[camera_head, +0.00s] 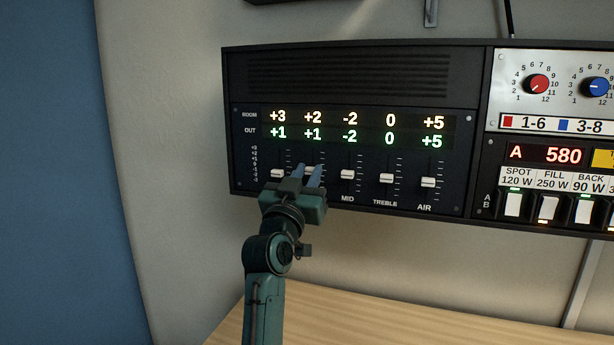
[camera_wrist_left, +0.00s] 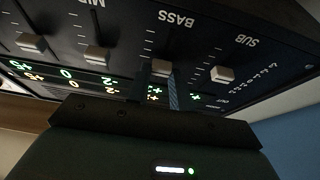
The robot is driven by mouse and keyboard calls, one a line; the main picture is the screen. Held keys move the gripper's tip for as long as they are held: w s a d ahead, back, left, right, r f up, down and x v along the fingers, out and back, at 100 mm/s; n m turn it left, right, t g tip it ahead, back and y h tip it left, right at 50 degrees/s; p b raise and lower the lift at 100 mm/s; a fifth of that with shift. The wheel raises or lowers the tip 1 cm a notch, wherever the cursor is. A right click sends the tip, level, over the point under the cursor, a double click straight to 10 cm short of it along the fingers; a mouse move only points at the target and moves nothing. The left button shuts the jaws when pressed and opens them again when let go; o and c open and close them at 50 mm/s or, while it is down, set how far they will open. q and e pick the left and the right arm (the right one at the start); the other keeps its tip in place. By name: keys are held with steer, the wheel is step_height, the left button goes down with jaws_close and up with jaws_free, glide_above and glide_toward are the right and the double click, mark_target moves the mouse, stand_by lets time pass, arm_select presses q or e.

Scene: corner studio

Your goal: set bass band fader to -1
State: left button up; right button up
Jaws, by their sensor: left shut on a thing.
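The bass fader's pale cap (camera_head: 310,169) is on the dark equalizer panel (camera_head: 362,203), second column from the left. Its column reads +2 in the ROOM row and +1 in the OUT row. My left gripper (camera_head: 307,175) is at this fader and hides part of it and its label. In the left wrist view, which is upside down, the bass cap (camera_wrist_left: 161,67) sits between the two fingers of my left gripper (camera_wrist_left: 159,82), under the word BASS. The gripper is shut on the cap. My right gripper is not in view.
The sub fader (camera_head: 277,173) is close on the left, the mid fader (camera_head: 347,174) on the right. Treble (camera_head: 386,178) and air (camera_head: 428,182) faders follow. A lighting console (camera_head: 553,147) adjoins on the right. A wooden tabletop (camera_head: 370,320) below is bare.

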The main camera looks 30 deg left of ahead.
arm_select(q)
jaws_close()
steer(key=shift+f, duration=0.65)
steer(key=o, duration=0.7)
jaws_free()
steer(key=shift+f, duration=0.1)
